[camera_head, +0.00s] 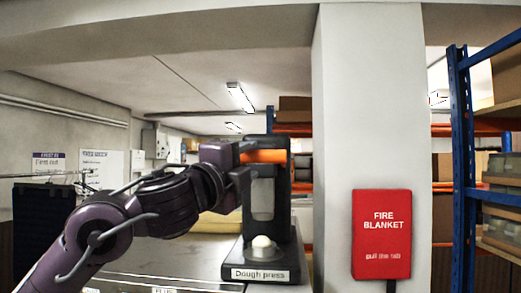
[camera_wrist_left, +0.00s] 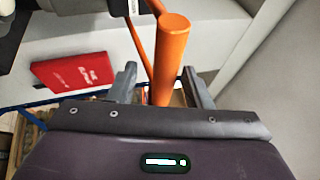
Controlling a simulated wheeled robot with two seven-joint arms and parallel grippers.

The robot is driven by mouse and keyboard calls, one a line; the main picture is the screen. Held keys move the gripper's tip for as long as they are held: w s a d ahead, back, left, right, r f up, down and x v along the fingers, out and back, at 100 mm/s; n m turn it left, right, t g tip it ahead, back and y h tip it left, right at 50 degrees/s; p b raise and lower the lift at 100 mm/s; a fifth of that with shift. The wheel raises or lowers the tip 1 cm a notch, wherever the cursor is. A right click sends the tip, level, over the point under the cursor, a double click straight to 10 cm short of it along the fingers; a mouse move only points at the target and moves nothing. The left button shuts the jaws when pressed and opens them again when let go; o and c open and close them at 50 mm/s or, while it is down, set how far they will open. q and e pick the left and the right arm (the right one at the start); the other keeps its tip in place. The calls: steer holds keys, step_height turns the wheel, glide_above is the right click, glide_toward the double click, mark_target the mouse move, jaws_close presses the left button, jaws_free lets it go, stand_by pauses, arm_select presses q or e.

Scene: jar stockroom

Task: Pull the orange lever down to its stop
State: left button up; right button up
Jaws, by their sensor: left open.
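The orange lever (camera_head: 264,156) is on the upper part of the dark dough press (camera_head: 284,190), and lies about level in the head view. In the left wrist view the lever (camera_wrist_left: 171,60) is a thick orange bar with a rounded end, running between my fingers. My left gripper (camera_head: 243,160) is at the lever, with its arm coming in from the left. In the left wrist view the left gripper (camera_wrist_left: 160,84) is open, with one finger on each side of the lever and gaps showing. My right gripper is in neither view.
A pale ball (camera_head: 261,242) sits on the press base, above the "Dough press" label. A white pillar (camera_head: 372,120) with a red fire blanket box (camera_head: 381,234) stands right of the press. Blue shelving (camera_head: 461,150) is at the far right.

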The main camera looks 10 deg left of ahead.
arm_select(q)
steer(key=shift+w+d+r+p, duration=0.2)
steer(key=shift+w+r+p, duration=0.15)
steer(key=shift+r, duration=0.1)
steer(key=shift+w+d+r+p, duration=0.15)
steer(key=shift+w+r+p, duration=0.2)
steer(key=shift+r, duration=0.1)
steer(key=shift+w+d+p, duration=0.3)
steer(key=shift+w+d, duration=0.1)
steer(key=shift+w, duration=0.35)
steer(key=shift+w+d+f, duration=0.15)
steer(key=shift+w, duration=0.3)
steer(key=shift+s, duration=0.1)
steer(key=shift+c, duration=0.4)
steer(key=shift+s, duration=0.1)
steer(key=shift+c, duration=1.3)
jaws_close()
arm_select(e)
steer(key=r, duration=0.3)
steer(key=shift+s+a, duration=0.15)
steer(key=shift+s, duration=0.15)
